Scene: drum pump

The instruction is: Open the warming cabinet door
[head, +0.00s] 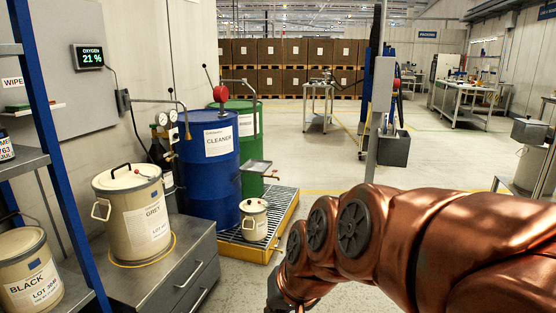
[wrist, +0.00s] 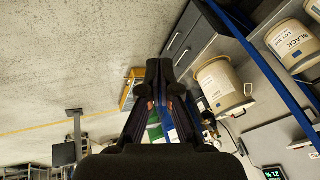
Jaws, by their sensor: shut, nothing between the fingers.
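No cabinet labelled as a warming cabinet shows. A low grey cabinet (head: 203,256) with bar handles stands at the lower left in the head view, and its closed fronts also show in the wrist view (wrist: 182,42). I cannot tell whether it is the warming cabinet. My gripper (wrist: 159,66) is shut and empty in the wrist view, over open floor beside the cabinet, touching nothing that I can see. In the head view only a dark part of it (head: 275,297) shows at the bottom edge.
A GREY pail (head: 125,215) stands on the cabinet. A BLACK pail (head: 28,275) sits on a blue-framed shelf at left. Blue (head: 205,180) and green (head: 246,130) drums and a small pail (head: 254,222) stand on a yellow-edged pallet (head: 275,245).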

